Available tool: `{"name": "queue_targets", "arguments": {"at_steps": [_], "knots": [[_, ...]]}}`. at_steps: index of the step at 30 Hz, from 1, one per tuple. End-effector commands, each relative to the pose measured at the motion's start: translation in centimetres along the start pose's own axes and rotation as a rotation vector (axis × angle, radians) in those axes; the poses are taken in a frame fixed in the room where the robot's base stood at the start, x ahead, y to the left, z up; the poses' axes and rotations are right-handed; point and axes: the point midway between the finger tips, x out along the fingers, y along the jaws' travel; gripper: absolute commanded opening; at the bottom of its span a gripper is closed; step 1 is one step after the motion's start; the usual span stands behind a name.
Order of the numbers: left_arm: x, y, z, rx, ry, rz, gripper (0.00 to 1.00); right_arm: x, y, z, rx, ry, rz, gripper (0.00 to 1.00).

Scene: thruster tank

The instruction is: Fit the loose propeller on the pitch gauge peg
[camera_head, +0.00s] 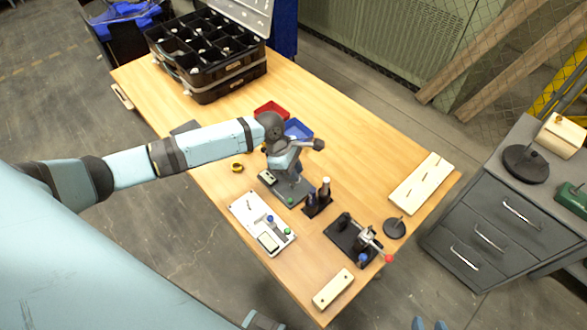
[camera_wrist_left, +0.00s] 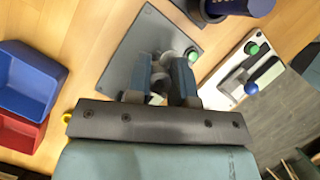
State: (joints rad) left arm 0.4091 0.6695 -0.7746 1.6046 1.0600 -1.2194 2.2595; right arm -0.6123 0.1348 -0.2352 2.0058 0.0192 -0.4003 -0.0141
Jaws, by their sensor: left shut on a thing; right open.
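My left gripper (camera_wrist_left: 162,82) is shut on a grey piece with rounded lobes (camera_wrist_left: 179,70), which looks like the loose propeller. The fingers hide much of it. It is over a dark grey plate (camera_wrist_left: 124,58) with a green button and a small display, which looks like the pitch gauge. In the head view my left gripper (camera_head: 283,168) hangs above that same plate (camera_head: 300,191). The peg is hidden behind the fingers and the held piece, so I cannot tell whether they touch. My right gripper is not clearly in view.
A white board (camera_head: 247,206) with knobs lies in front of the plate. A dark bottle holder (camera_head: 317,208) and a clamp fixture (camera_head: 350,239) stand to its right. Red (camera_head: 270,109) and blue (camera_head: 299,128) bins are behind. A round black stand (camera_head: 395,229) is further right.

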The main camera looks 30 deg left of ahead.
Motion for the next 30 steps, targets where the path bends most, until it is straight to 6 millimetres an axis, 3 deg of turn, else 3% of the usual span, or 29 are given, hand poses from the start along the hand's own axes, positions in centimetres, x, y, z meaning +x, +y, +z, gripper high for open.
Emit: {"name": "queue_targets", "arguments": {"at_steps": [30], "knots": [[1.2,0.0,-0.5,0.0,0.0,0.0,0.0,-0.4,0.0,-0.6,0.0,0.0,0.001,0.43]]}}
